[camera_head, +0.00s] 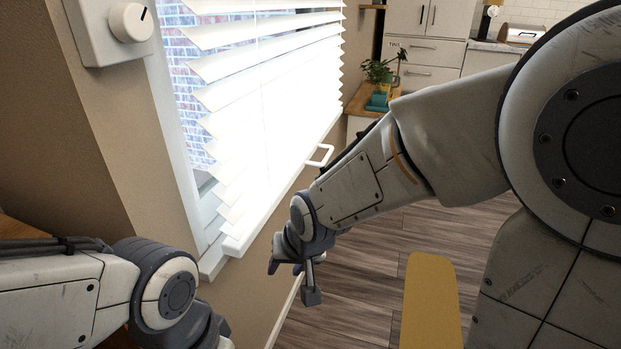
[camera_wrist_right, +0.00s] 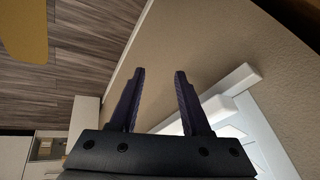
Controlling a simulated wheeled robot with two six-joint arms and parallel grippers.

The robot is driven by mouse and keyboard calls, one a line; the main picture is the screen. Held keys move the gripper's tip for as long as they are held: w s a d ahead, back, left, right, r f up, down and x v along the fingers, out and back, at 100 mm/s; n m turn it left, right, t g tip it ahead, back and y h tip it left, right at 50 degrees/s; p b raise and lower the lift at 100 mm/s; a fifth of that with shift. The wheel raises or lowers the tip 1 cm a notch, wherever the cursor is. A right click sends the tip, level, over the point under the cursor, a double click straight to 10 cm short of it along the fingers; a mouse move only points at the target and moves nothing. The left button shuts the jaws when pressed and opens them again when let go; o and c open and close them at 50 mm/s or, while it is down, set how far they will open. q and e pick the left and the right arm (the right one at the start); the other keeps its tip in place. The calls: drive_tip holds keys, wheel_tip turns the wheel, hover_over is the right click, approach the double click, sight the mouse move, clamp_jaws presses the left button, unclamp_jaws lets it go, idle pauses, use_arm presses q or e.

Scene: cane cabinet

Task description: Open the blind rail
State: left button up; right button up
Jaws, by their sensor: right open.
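The white window blind (camera_head: 255,100) hangs lowered over the window with several slats. Its white bottom rail (camera_head: 278,190) runs along its lower edge, with a white loop handle (camera_head: 320,155) toward the far end. My right gripper (camera_head: 291,284) is open and empty, below and in front of the rail, apart from the handle. In the right wrist view its two dark fingers (camera_wrist_right: 160,72) are spread with nothing between them. A white bar (camera_wrist_right: 235,80) lies right of the fingers; I cannot tell whether it is the rail or the sill. My left arm is at lower left, its fingers out of frame.
A beige wall (camera_head: 235,300) lies under the window. A white dial (camera_head: 130,22) is at upper left. A potted plant (camera_head: 378,72) stands on a wooden counter beyond the blind. A yellow flat-topped thing (camera_head: 430,300) stands right of my right gripper on the wooden floor (camera_head: 345,300).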

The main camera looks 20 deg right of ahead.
drive_tip(key=w+d+f+m+t+b, duration=0.2)
drive_tip(key=w+d+f+m+b, duration=0.15)
drive_tip(key=w+f+b, duration=0.35)
drive_tip(key=m+t+h+b, duration=0.65)
drive_tip(key=m+t, duration=0.65)
drive_tip(key=m, duration=0.9)
approach(328, 154)
drive_tip(key=p, duration=0.1)
use_arm(q)
wheel_tip(328, 154, down, 17)
drive_tip(key=b, duration=0.1)
drive_tip(key=shift+f+b, duration=0.2)
drive_tip(key=shift+b, duration=0.2)
use_arm(e)
drive_tip(key=shift+h, duration=0.35)
drive_tip(key=x, duration=0.9)
drive_tip(key=shift+w+a+f, duration=0.15)
drive_tip(key=shift+w+f, duration=0.15)
drive_tip(key=shift+w, duration=0.1)
clamp_jaws()
